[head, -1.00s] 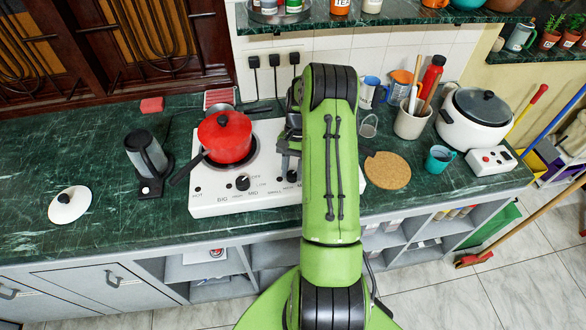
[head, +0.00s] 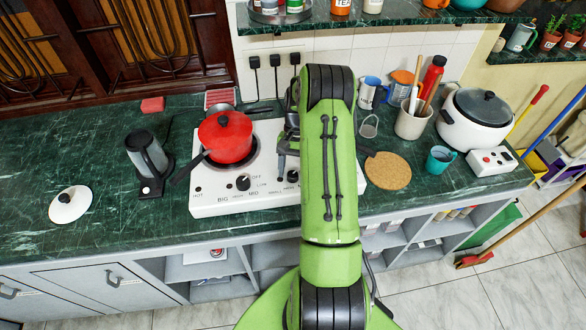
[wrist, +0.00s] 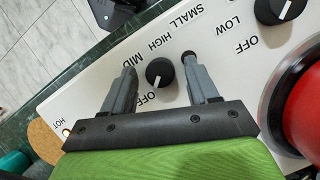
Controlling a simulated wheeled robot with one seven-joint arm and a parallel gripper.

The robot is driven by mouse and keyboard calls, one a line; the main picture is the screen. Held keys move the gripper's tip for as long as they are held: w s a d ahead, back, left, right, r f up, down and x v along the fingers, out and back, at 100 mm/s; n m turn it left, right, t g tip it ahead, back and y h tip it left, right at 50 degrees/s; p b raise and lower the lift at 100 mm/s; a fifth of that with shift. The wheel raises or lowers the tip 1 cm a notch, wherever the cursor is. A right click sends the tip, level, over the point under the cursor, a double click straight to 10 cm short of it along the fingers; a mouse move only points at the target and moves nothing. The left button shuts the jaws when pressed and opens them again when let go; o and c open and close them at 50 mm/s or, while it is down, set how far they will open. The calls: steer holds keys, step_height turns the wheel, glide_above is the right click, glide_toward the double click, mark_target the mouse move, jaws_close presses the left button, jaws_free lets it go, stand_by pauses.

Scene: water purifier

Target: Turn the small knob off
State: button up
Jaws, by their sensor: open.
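The small knob (wrist: 159,73) is a round black knob on the white stove panel, beside the words SMALL, HIGH, MID and a partly covered OFF. A white mark shows at its lower edge, towards OFF. My gripper (wrist: 158,66) is open, with one finger on each side of the knob and a gap visible on both sides. Whether the fingers reach down to the knob's height is hard to tell. In the head view the small knob (head: 292,176) shows just left of my green arm, and my gripper (head: 284,152) is partly hidden behind it.
The big knob (head: 243,183) is left of the small one. A red pot (head: 226,138) stands on the stove's left burner. A cork mat (head: 387,171) and teal mug (head: 440,159) are right of my arm.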

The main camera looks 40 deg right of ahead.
steer(key=p+v, duration=0.2)
steer(key=v, duration=1.3)
steer(key=shift+w+d+r, duration=0.15)
steer(key=shift+d+r, duration=0.05)
steer(key=shift+r, duration=0.1)
